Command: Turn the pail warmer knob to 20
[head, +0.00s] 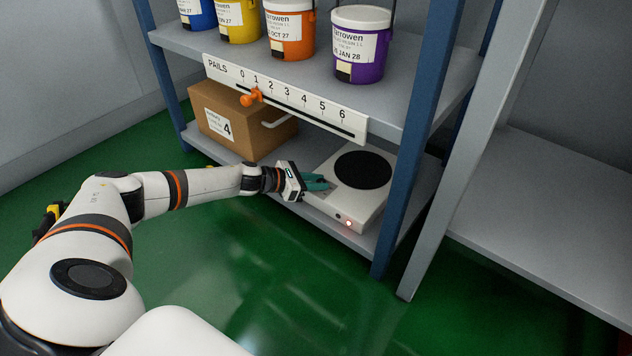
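The pail warmer (373,207) is a flat white box with a round black plate (363,169) on top. It sits on the lower shelf. A small red light glows on its front right part, with a small dark dot beside it. My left gripper (322,183) has teal fingers and reaches over the warmer's left front part. The fingertips are close to its top surface; I cannot tell whether they touch. The knob and its scale cannot be made out; the gripper may hide them. Whether the fingers are open or shut is too small to tell. My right gripper is not in view.
A cardboard box (225,126) marked 4 stands left of the warmer. Above, a PAILS scale (300,106) carries an orange slider (251,97) near 1. Several labelled pails, including a purple one (360,62), stand on the upper shelf. A blue post (418,140) rises right of the warmer.

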